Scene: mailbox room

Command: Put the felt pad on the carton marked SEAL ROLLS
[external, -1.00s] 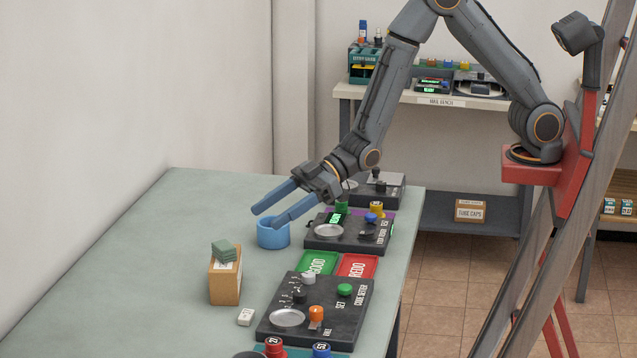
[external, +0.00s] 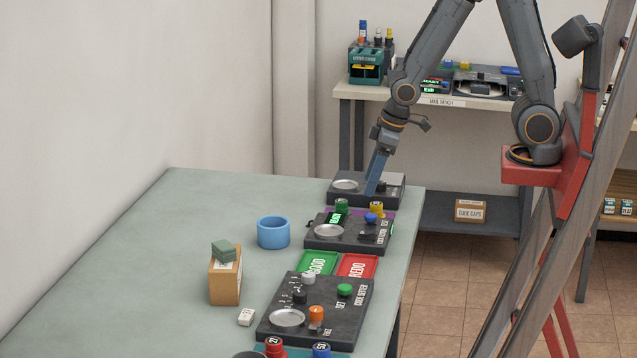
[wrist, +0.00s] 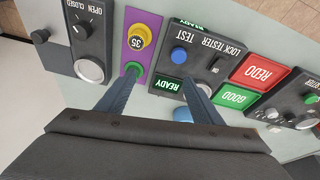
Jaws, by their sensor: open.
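A green block that looks like the felt pad (external: 223,250) rests on top of a brown carton (external: 224,284) on the table's left part. The carton's white label is too small to read, so I cannot tell whether it says SEAL ROLLS. My gripper (external: 372,190) points down over the dark device at the table's far end, well away from the pad and carton. In the wrist view my gripper (wrist: 162,82) is open, with nothing between its fingers. The pad and carton do not show there.
A blue ring-shaped holder (external: 273,233) stands between the carton and the lock tester (external: 350,232). Green GOOD (external: 317,263) and red REDO (external: 357,265) trays lie before another console (external: 315,310). A small white block (external: 246,316) lies near the carton. The table's left side is clear.

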